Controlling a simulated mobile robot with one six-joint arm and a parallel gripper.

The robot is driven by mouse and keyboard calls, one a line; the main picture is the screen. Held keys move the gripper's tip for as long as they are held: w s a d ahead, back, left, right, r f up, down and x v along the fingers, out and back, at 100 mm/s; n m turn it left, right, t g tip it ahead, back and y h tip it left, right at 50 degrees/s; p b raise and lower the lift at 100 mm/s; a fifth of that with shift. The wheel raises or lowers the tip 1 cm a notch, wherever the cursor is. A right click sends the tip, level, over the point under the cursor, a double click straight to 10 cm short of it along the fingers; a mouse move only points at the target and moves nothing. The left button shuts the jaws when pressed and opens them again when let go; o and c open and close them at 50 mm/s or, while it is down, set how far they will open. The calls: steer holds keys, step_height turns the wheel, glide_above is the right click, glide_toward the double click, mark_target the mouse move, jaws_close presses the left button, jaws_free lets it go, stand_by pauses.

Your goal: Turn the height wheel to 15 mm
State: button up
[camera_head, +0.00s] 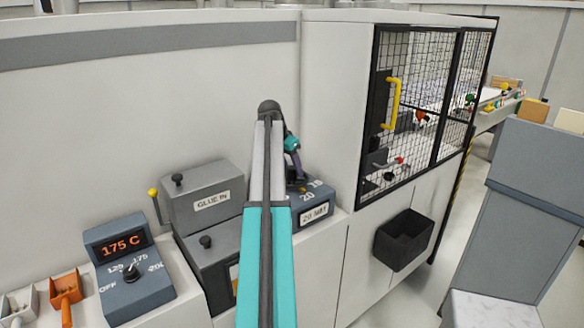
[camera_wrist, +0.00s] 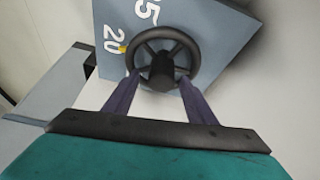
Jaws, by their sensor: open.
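The height wheel (camera_wrist: 166,55) is a black spoked handwheel with a dark hub, on a grey-blue panel (camera_wrist: 222,25) in the wrist view. A small yellow pointer on the rim's left side sits beside the printed 20 (camera_wrist: 114,42); the 15 (camera_wrist: 147,12) is above it. My gripper (camera_wrist: 159,82) is open, its two dark fingers at the lower rim on either side of the hub. Whether they touch the rim cannot be told. In the head view the wheel's box (camera_head: 312,208) stands behind my arm, which mostly hides the wheel.
A glue box (camera_head: 205,200) with black knobs stands left of my arm. A mesh guard door (camera_head: 415,110) with yellow handle and a black bin (camera_head: 404,240) are to the right.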

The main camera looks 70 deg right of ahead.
steer(key=shift+s+d+f, duration=0.1)
steer(key=shift+d+f, duration=0.15)
steer(key=shift+f, duration=0.45)
steer(key=c, duration=1)
steer(key=shift+s, duration=0.1)
steer(key=shift+c, duration=0.2)
